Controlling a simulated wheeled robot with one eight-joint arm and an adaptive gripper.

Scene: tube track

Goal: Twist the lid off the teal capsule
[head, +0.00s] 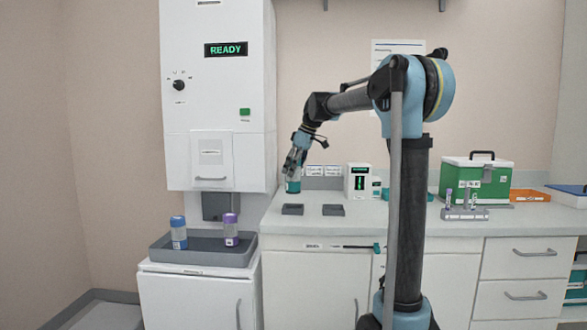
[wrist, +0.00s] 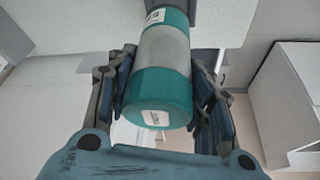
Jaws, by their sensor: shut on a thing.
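The teal capsule (wrist: 163,100) is a cylinder with teal ends and a grey middle band, and each end carries a white label. My gripper (wrist: 165,88) is shut on it, with one finger on each side. In the head view my gripper (head: 293,166) points down over the left end of the counter. The capsule's teal lower end (head: 292,187) shows below the fingers, above a dark grey holder (head: 292,210), seemingly with a gap. Most of the capsule is hidden by the fingers in the head view. I cannot tell a lid seam.
A second dark holder (head: 333,211) sits to the right. A green box (head: 477,178) and tube rack (head: 465,214) stand right.

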